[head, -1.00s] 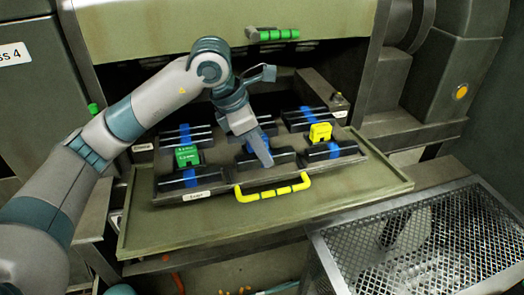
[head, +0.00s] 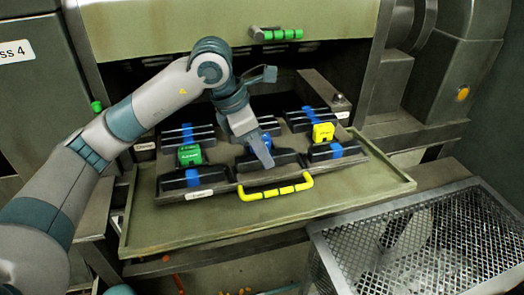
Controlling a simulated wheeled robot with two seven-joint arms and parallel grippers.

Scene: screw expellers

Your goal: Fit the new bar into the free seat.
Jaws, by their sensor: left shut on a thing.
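A dark carrier (head: 215,186) holds black bars with blue middles in three columns, each with a back and a front bar. My left gripper (head: 263,160) reaches down from above at the middle column. It is shut on the middle front bar (head: 284,156), a black bar lying about level at the carrier. The fingers hide the bar's middle, and I cannot tell whether it is fully down in a seat. The left front bar (head: 207,175) and right front bar (head: 321,154) lie to either side.
A green block (head: 189,155) and a yellow block (head: 323,132) stand on the carrier. A yellow handle (head: 306,190) is at its front. An olive tray (head: 160,238) lies under it. A mesh-topped box (head: 345,240) stands at front right. A raised olive panel (head: 180,30) hangs behind.

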